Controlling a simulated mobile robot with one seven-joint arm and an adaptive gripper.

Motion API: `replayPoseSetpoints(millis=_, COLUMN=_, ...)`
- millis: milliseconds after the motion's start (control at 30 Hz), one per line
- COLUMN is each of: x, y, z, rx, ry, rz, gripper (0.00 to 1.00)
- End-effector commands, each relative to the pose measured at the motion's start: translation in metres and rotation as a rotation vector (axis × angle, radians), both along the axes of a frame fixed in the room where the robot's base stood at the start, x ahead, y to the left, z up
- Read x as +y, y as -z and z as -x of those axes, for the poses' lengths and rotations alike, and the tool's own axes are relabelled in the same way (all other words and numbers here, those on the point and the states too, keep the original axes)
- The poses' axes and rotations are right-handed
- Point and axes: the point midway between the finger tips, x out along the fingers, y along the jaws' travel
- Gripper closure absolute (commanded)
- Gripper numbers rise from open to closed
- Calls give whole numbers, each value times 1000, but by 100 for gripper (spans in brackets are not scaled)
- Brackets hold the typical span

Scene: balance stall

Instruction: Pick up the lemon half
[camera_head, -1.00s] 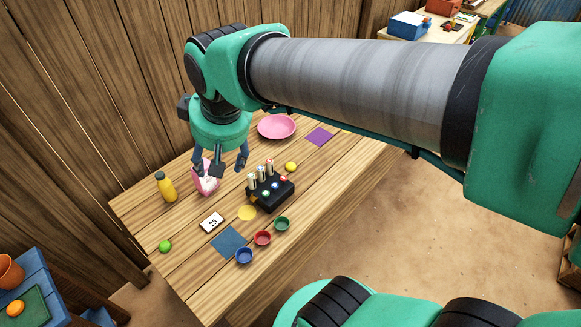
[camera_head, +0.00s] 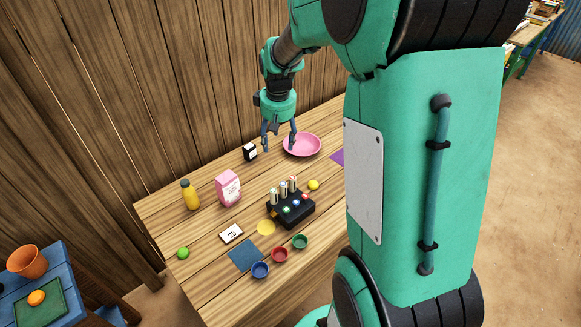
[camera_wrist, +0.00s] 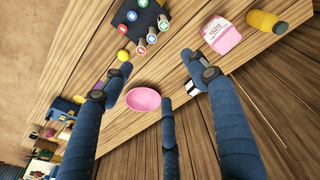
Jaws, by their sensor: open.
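A small rounded yellow object (camera_head: 313,185), which looks like the lemon half, lies on the wooden table just behind the black block with coloured buttons. Its cut face cannot be made out. It also shows in the wrist view (camera_wrist: 123,56), at the upper left beside the block. My gripper (camera_head: 279,144) is open and empty above the back of the table, to the left of the pink bowl (camera_head: 302,145). In the wrist view, the spread fingers of my gripper (camera_wrist: 150,82) frame the bowl (camera_wrist: 143,99), and the yellow object lies beyond the fingertips.
The black button block (camera_head: 291,210) carries upright cylinders. A pink carton (camera_head: 228,188), a yellow bottle (camera_head: 190,195) and a small black box (camera_head: 250,152) stand to the left. Blue (camera_head: 260,270), red (camera_head: 280,254) and green (camera_head: 300,241) cups sit in front.

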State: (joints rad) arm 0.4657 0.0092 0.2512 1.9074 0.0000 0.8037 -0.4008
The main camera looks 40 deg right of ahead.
Motion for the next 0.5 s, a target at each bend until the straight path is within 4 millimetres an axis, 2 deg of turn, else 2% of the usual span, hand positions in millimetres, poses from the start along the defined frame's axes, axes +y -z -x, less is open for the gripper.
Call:
replayPoseSetpoints(millis=33, x=-16, y=14, z=-3, rx=15, ry=7, rz=-5, gripper=41)
replayPoseSetpoints(millis=267, x=-79, y=72, z=-14, rx=64, ry=18, rz=-24, gripper=41)
replayPoseSetpoints(millis=500, x=-143, y=142, z=-11, rx=114, ry=28, rz=-52, gripper=41)
